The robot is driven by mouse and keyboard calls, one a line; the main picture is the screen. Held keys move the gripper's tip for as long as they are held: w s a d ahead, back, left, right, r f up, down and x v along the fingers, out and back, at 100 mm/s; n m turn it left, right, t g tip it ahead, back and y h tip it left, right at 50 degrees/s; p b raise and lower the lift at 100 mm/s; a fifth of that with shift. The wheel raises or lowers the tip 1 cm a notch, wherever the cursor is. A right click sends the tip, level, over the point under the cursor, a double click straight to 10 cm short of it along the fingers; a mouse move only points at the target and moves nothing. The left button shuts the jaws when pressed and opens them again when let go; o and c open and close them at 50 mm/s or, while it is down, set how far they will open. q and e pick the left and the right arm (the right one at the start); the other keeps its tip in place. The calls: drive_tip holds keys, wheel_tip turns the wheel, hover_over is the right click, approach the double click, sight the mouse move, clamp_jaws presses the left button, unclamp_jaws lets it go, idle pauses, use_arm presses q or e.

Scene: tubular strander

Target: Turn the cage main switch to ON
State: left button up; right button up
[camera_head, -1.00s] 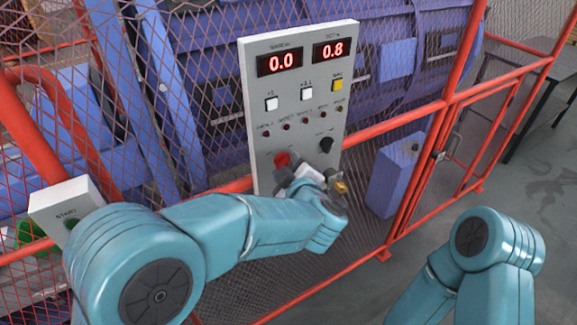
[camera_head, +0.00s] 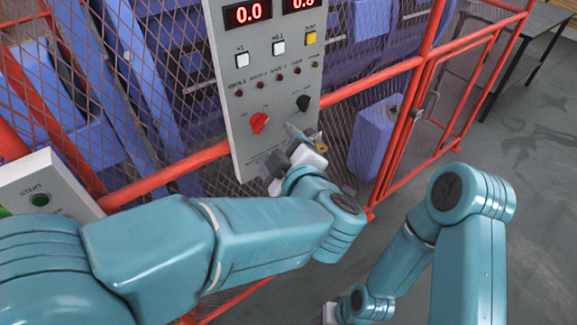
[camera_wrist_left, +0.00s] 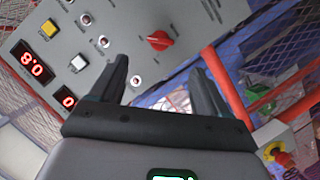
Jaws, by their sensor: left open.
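A red rotary switch (camera_head: 259,122) sits low on the left of a grey control panel (camera_head: 243,155). Its handle is tilted, with its upper end leaning right. The labels around it are too small to read. My left gripper (camera_head: 285,160) is just below and right of it, in front of the panel's lower edge, apart from the switch. In the left wrist view the gripper (camera_wrist_left: 160,70) is open and empty, and the red switch (camera_wrist_left: 159,40) shows beyond the gap between the fingertips. My right arm is at the lower right; its gripper fingers are out of view.
A black knob (camera_head: 303,102) is right of the red switch, with lamps and push buttons above. A START box (camera_head: 60,180) stands at the left. Red mesh fencing (camera_head: 372,82) runs behind the panel.

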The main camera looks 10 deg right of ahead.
use_arm(q)
drive_tip(key=v, duration=0.5)
drive_tip(key=shift+s+b, duration=0.15)
drive_tip(key=shift+b, duration=0.15)
